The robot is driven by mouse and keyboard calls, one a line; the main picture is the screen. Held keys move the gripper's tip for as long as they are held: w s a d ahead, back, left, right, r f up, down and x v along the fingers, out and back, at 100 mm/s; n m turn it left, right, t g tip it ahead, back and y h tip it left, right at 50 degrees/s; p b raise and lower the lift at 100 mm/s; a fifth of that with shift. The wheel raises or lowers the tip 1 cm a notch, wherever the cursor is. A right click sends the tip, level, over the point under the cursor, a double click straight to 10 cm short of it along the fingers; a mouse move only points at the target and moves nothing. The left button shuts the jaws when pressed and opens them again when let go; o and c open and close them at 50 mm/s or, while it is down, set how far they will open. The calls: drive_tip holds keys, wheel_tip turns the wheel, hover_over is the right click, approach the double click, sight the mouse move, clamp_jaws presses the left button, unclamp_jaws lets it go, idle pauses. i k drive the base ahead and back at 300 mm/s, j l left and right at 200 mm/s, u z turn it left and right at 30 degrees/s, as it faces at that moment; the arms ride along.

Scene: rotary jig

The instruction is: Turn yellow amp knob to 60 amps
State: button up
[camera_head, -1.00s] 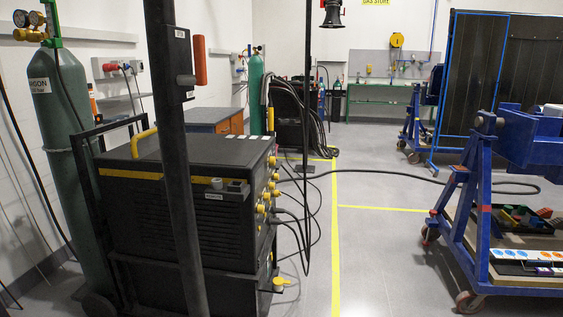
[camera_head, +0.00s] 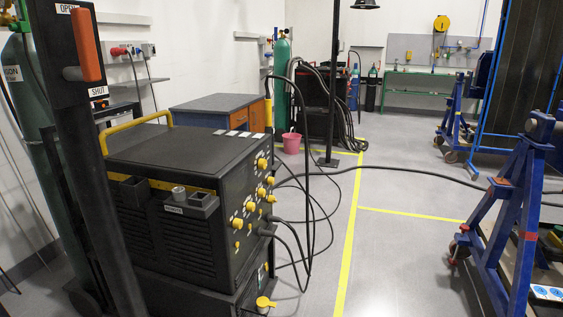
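A black welding power source (camera_head: 170,230) with a yellow stripe and yellow top handle stands at the left centre. Its right-hand panel carries several yellow knobs (camera_head: 263,164), seen at an angle. I cannot read any scale or tell which one is the amp knob. Black cables plug into the lower part of that panel. My gripper is not in view.
A dark post (camera_head: 84,150) with an orange lever (camera_head: 87,44) and OPEN and SHUT labels stands at the near left. A blue stand (camera_head: 512,200) is on the right. Grey floor with a yellow line (camera_head: 350,240) is open between; a black cable crosses it.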

sight(262, 163)
drive_tip(key=i+l, duration=0.2)
drive_tip(key=l, duration=0.15)
drive_tip(key=i+l, duration=0.25)
drive_tip(key=l, duration=0.15)
drive_tip(key=i+l, duration=0.2)
drive_tip(key=l, duration=0.15)
drive_tip(key=i+l, duration=0.2)
drive_tip(key=l, duration=0.2)
drive_tip(key=i+l, duration=0.25)
drive_tip(key=i+l+u, duration=0.1)
drive_tip(key=l, duration=0.35)
drive_tip(key=i+l, duration=0.3)
drive_tip(key=l, duration=0.1)
